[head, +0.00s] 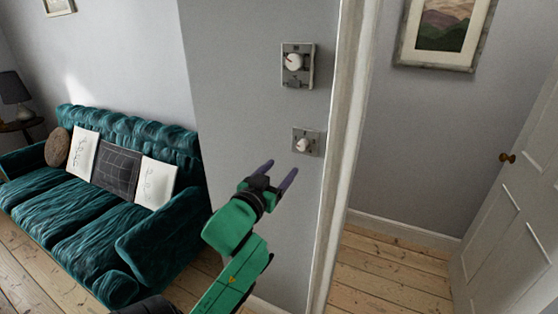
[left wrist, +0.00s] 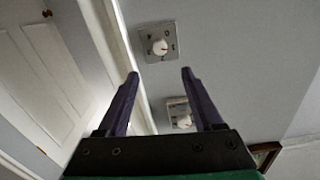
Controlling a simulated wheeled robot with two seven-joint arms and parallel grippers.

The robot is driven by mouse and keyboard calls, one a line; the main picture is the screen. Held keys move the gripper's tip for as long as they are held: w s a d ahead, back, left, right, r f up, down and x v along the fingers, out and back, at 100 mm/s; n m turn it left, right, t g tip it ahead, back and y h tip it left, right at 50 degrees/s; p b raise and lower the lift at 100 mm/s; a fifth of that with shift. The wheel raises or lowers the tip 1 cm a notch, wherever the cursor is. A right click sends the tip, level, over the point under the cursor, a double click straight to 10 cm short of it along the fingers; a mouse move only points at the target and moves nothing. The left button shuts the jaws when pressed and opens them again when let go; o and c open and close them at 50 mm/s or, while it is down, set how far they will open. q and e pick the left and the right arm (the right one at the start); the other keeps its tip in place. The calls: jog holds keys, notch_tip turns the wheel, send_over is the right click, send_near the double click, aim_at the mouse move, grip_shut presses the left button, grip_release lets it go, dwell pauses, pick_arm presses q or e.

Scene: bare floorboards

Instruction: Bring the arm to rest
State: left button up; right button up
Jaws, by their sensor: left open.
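My left arm (head: 235,265), green with a black wrist, reaches up from the bottom of the head view. My left gripper (head: 281,168) is open and empty, its two dark purple fingers apart, below and left of the lower wall dial (head: 304,145). No contact with the dial shows. In the left wrist view the open fingers (left wrist: 160,73) stand in front of the wall, with a white knob on a square plate (left wrist: 147,56) above and between the tips. A second knob (left wrist: 183,121) shows between the fingers lower down. My right gripper is not in view.
A larger dial unit (head: 297,65) is on the grey wall above the lower one. A white door frame (head: 340,150) runs just right of them, with an open white door (head: 510,200) beyond. A teal sofa (head: 90,235) stands at left. Bare floorboards (head: 385,265) show in the doorway.

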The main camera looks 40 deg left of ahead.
pick_arm(q)
jog(key=shift+f, duration=0.1)
dwell(0.4)
jog(key=w+f+g+h+b, duration=0.1)
jog(key=w+f+g+h, duration=0.2)
jog(key=f, duration=2)
jog(key=s+d+f+m+g+b, duration=0.1)
jog(key=s+d+f+g, duration=0.15)
jog(key=f, duration=0.85)
jog(key=s+d+f+m+g, duration=0.1)
jog(key=s+f+g, duration=0.2)
jog(key=f, duration=0.9)
jog(key=s+d+f+m+g+h+b, duration=0.1)
jog(key=s+d+f+g, duration=0.15)
jog(key=s+f, duration=0.55)
jog(key=s+d+f+m+g+h, duration=0.15)
jog(key=s+d+f, duration=0.25)
jog(key=s+f, duration=0.4)
jog(key=s+d+f+g, duration=0.1)
jog(key=s+f, duration=0.3)
jog(key=s, duration=0.3)
jog(key=s+d+f+g, duration=0.2)
jog(key=s+f, duration=0.2)
jog(key=s, duration=0.3)
jog(key=shift+s+d+f+m+b, duration=0.25)
jog(key=shift+s+m+b, duration=0.05)
jog(key=shift+m+b, duration=0.15)
jog(key=shift+g, duration=0.25)
